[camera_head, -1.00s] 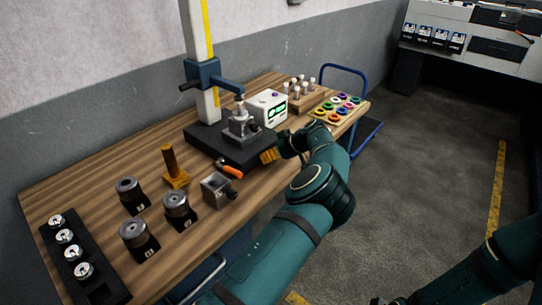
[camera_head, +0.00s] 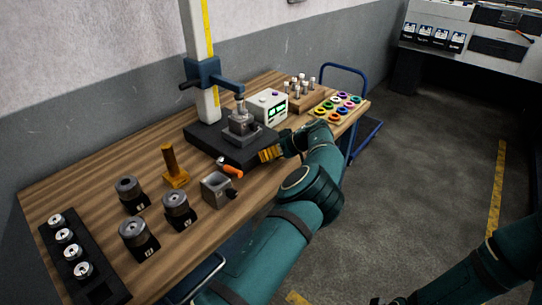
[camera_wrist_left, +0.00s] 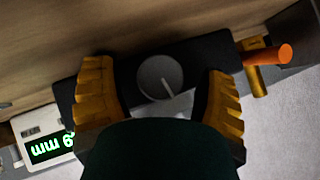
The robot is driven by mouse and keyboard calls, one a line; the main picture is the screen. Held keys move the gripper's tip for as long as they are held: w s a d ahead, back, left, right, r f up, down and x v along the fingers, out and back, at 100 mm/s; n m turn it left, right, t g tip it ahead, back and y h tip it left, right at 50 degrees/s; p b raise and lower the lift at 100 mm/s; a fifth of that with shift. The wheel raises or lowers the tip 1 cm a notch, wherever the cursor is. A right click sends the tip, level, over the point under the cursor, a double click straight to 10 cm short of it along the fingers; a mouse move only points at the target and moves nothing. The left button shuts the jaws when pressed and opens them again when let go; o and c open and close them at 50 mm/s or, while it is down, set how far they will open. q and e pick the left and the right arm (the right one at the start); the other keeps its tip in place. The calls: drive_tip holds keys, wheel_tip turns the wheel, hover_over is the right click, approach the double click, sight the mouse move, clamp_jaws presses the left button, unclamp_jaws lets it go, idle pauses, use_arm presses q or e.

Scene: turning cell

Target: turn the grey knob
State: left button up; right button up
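The grey knob (camera_wrist_left: 160,77) is a round disc with a pale pointer line, on the side of the black base (camera_wrist_left: 205,52) in the left wrist view. In the head view the knob cannot be made out; the base (camera_head: 208,139) shows there. My left gripper (camera_head: 270,154) is at the base's near right edge. In the left wrist view its yellow fingers (camera_wrist_left: 160,95) are spread wide on either side of the knob, with gaps between.
An orange-handled tool (camera_head: 231,171) lies close to the left gripper. A white readout box (camera_head: 268,107) stands behind it. A vertical stand (camera_head: 208,95) rises from the base. A grey block (camera_head: 215,190) and several ring gauges sit to the left on the wooden bench (camera_head: 95,185).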

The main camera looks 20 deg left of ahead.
use_arm(q)
drive_tip(key=shift+d, duration=0.1)
drive_tip(key=v, duration=1.2)
